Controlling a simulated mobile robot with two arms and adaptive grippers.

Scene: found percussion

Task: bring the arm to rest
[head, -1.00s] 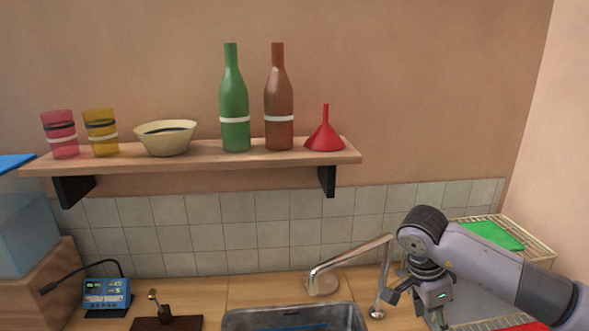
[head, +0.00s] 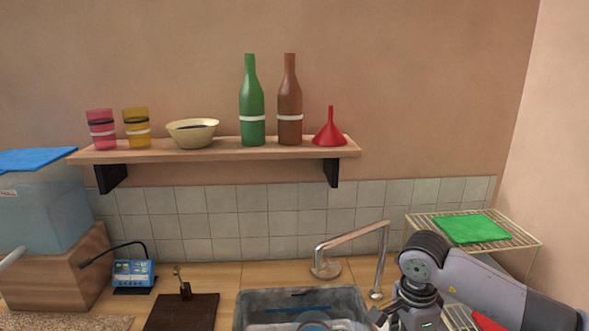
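My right arm comes in from the lower right, in front of the counter. My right gripper (head: 398,320) hangs at the bottom edge of the head view, just right of the sink (head: 362,300). Its fingers are mostly cut off by the frame, so I cannot tell whether it is open or holds anything. My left arm and gripper are not in view.
A wall shelf (head: 220,150) holds bottles, cups, a bowl and a funnel. A blue-lidded tub (head: 45,210) stands left.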

